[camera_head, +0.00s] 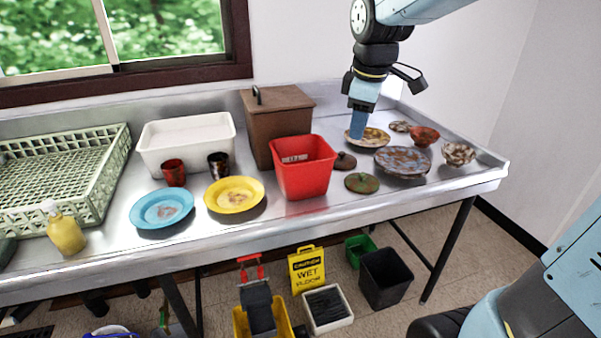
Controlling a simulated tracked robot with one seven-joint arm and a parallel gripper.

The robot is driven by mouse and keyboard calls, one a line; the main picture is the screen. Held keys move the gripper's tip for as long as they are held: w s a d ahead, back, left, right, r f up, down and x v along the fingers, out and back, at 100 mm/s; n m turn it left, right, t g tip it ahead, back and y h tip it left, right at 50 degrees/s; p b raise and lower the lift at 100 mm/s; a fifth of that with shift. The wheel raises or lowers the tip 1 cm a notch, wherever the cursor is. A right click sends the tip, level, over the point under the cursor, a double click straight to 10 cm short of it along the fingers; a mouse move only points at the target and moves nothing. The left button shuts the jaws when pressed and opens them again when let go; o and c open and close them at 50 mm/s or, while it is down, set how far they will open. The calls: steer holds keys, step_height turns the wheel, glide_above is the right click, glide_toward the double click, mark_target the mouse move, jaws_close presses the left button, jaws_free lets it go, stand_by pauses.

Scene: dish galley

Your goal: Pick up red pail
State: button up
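The red pail (304,175) stands upright on the metal counter, near its front edge and right of the yellow plate. It is an open-topped square tub with a small pale label inside its back wall. My gripper (357,134) hangs from above, to the right of the pail and apart from it, pointing down over a stained plate (376,138). Its light blue fingers overlap in this view, so I cannot tell whether they are open or shut. I cannot tell whether they touch the plate.
A brown lidded box (257,125) stands close behind the pail. Dark lids (361,183) lie to its right, with a worn plate (402,161) and bowls beyond. Yellow (234,207) and blue (143,220) plates, cups and a white tub (163,144) are left. The counter (320,209) is crowded.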

steer(key=w+a+f+n+g, duration=0.2)
steer(key=w+a+f+n, duration=0.3)
steer(key=w+a+n, duration=0.3)
glide_above(310, 178)
step_height(310, 178, down, 9)
steer(key=shift+f, duration=2.65)
jaws_close()
